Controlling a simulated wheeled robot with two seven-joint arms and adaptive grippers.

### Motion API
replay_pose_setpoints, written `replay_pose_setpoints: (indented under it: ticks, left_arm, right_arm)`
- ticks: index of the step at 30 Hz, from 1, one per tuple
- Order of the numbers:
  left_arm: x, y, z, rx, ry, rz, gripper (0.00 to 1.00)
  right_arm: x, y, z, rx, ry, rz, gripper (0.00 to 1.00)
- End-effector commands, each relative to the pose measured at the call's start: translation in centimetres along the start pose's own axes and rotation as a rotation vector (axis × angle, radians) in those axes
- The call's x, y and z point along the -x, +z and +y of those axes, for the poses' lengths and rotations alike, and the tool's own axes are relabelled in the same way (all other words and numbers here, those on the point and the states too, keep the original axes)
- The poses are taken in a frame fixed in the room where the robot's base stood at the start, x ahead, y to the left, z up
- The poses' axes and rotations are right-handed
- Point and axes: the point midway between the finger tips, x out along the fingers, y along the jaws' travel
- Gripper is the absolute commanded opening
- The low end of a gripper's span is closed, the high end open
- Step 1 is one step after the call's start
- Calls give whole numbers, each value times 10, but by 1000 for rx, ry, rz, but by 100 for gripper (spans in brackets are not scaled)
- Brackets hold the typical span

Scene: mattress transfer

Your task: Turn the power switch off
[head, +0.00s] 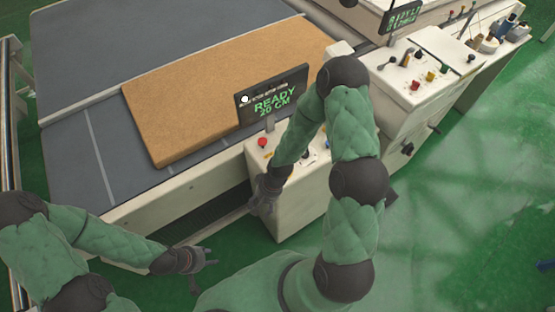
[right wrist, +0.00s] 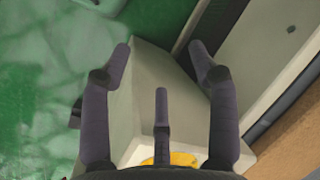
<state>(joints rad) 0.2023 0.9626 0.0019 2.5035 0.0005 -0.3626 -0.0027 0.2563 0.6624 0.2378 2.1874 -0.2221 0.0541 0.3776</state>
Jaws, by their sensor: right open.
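A cream control box (head: 290,212) stands at the near edge of the machine. A red button (head: 262,142) sits on its top, with other small controls partly hidden by my right arm. I cannot tell which control is the power switch. My right gripper (head: 264,199) is in front of the box's left side. In the right wrist view, my right gripper (right wrist: 160,62) is open and empty over the cream box (right wrist: 150,85), and a yellow part (right wrist: 180,158) shows at the bottom. My left gripper (head: 206,270) is open and empty, low and away from the box.
A dark display (head: 272,95) reading "READY 20 CM" rises behind the box. A tan mattress slab (head: 215,85) lies on the grey machine bed (head: 80,60). A second control panel (head: 425,75) with knobs and levers stands at the upper right. Green floor (head: 460,210) is open at right.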

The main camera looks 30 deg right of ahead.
Motion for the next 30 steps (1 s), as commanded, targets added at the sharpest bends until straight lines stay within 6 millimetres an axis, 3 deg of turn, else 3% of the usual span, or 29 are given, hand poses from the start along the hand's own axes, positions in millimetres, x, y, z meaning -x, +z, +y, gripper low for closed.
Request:
replay_pose_setpoints:
  ticks: [1,9,15,18,23,30]
  left_arm:
    - [2,1,1,0,0,-2,40]
    - [0,1,0,0,0,-2,40]
    - [0,1,0,1,0,-2,40]
    - [0,1,0,0,0,-2,40]
    - [0,1,0,0,0,-1,40]
    - [0,1,0,0,0,-1,40]
  right_arm:
    - [16,-16,-1,-16,14,15,60]
    - [90,-74,9,-133,139,75,60]
    - [147,-104,23,-237,240,147,60]
    - [164,-110,28,-274,270,171,60]
    - [170,-114,32,-294,289,182,60]
    - [139,-117,42,-294,289,178,60]
